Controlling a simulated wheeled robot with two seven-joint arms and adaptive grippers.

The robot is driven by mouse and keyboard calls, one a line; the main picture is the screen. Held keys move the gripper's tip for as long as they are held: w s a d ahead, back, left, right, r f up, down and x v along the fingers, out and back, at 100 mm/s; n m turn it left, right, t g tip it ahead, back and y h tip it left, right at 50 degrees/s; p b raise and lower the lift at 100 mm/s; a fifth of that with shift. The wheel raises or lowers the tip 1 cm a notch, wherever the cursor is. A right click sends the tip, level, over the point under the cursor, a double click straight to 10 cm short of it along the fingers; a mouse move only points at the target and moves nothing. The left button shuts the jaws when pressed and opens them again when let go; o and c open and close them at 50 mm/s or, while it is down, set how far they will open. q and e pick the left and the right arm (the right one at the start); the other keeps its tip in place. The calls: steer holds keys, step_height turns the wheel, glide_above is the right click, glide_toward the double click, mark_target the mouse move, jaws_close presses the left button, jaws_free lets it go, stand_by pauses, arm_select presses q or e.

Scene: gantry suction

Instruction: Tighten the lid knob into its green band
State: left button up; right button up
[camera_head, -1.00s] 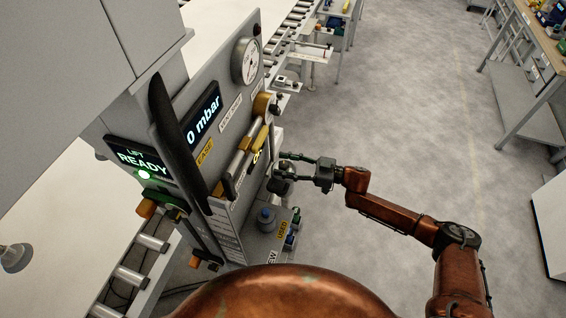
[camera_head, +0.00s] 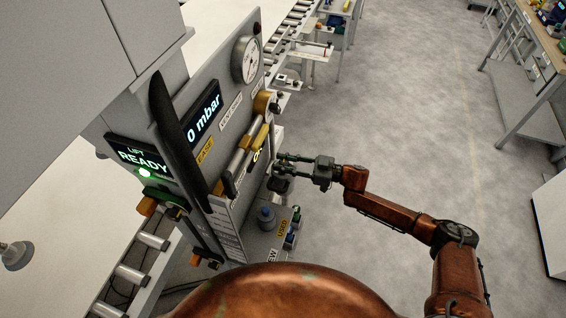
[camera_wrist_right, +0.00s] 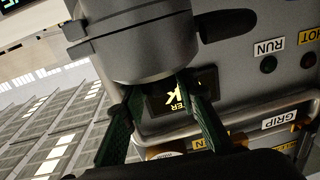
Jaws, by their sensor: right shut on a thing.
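My right gripper (camera_head: 280,164) reaches in from the right to the side of the grey machine panel, above a small dark round part (camera_head: 280,184). In the right wrist view its two green fingers (camera_wrist_right: 157,92) reach the underside of a grey cylindrical housing (camera_wrist_right: 145,50). They are shut on the lid knob, which is mostly hidden between the fingers and the housing. I cannot make out the green band in either view. My left gripper is not in view.

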steer(key=shift+r+m+t+p, duration=0.1)
steer(key=shift+m+t+p, duration=0.3)
steer(key=shift+t+p, duration=0.25)
steer(key=m+t+h+p, duration=0.1)
steer(key=m+t+p, duration=0.1)
steer(key=t+p, duration=0.1)
steer(key=shift+r+m+t+h+p, duration=0.1)
steer(key=shift+m+t+h+p, duration=0.2)
steer(key=shift+h+p, duration=0.1)
steer(key=shift+m+t+h+p, duration=0.6)
steer(key=shift+t, duration=0.25)
steer(key=shift+m+t+h+p, duration=0.5)
steer(key=shift+m+t+h, duration=0.3)
steer(key=shift+t, duration=0.2)
steer(key=shift+w, duration=0.1)
steer(key=o, duration=1.2)
steer(key=shift+f, duration=0.2)
steer(key=shift+d, duration=0.1)
